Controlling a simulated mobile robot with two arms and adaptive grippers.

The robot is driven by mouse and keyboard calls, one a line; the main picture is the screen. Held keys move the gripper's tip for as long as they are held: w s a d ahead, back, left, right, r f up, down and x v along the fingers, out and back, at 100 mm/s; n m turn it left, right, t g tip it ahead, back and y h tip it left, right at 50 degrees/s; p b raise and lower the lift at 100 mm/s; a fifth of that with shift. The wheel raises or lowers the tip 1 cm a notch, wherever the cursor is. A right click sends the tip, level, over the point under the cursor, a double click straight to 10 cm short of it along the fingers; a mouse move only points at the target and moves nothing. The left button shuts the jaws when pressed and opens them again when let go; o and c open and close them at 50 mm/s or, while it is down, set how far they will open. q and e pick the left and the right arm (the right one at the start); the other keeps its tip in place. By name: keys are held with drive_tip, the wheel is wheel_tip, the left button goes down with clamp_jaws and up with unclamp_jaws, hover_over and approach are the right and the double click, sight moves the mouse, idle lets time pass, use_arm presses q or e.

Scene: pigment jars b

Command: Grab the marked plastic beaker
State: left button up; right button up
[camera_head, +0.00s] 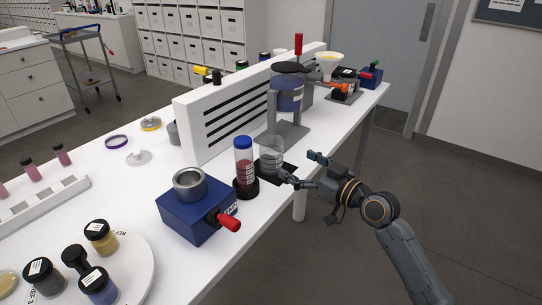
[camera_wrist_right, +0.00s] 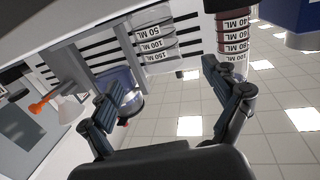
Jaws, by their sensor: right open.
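The clear plastic beaker (camera_head: 271,155) stands upright on a dark square near the table's front edge. In the right wrist view the beaker (camera_wrist_right: 155,42) appears upside down, with printed 50, 100 and 150 ML marks, and looks empty. My right gripper (camera_head: 302,168) is open and empty, just to the right of the beaker. In the wrist view the beaker lies beyond and roughly between the two spread fingers (camera_wrist_right: 162,88); they appear apart from it. My left gripper is not in view.
A blue-capped tube of red content (camera_head: 244,168) stands close left of the beaker. A blue device with a red handle (camera_head: 198,212) is further left. A stand with a dark vessel (camera_head: 288,92) and a slotted white panel (camera_head: 245,110) stand behind. Free floor lies right of the table.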

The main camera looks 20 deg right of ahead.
approach(264, 145)
drive_tip(key=shift+x, duration=0.8)
drive_tip(key=x, duration=0.5)
drive_tip(key=shift+w+a, duration=0.2)
drive_tip(key=shift+w, duration=0.05)
drive_tip(key=c, duration=1.1)
